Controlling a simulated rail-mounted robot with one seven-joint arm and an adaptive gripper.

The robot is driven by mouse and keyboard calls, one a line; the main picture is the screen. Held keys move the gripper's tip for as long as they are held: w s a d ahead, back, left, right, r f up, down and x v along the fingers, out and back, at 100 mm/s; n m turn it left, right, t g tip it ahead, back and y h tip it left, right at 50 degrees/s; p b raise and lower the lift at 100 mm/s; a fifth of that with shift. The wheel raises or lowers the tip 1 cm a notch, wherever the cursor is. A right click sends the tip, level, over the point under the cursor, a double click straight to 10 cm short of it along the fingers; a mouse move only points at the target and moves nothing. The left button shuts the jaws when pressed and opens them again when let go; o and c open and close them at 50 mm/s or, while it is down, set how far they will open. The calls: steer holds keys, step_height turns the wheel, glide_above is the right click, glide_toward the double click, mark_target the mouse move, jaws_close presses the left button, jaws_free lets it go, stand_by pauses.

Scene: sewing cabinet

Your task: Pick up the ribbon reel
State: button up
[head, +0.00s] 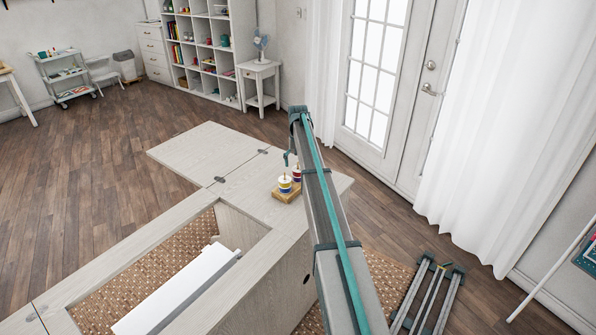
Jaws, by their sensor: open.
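The ribbon reels are white reels with coloured bands, standing on a small wooden stand (287,195) on the cabinet top. One reel (285,184) is at the left with blue and yellow bands. Another reel (297,174) is behind it to the right, partly beside my arm. My arm crosses the view from the bottom right up past the stand. A small teal part of my gripper (289,158) shows just above and behind the reels, apart from them as far as I can see. The rest of the gripper is hidden behind my arm. Nothing is seen held.
The pale wood cabinet (262,205) has an unfolded leaf (205,152) at the back left. Its open well holds a white machine (180,288). A glazed door (375,80) and white curtain (490,130) stand at the right.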

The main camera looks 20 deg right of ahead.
mark_target(298, 168)
step_height(298, 168, down, 3)
steer(key=shift+f+p, duration=0.15)
steer(key=shift+p, duration=0.3)
steer(key=c, duration=1.1)
step_height(298, 168, up, 9)
steer(key=b, duration=0.2)
steer(key=shift+b, duration=0.35)
steer(key=shift+r, duration=0.55)
steer(key=shift+r, duration=0.1)
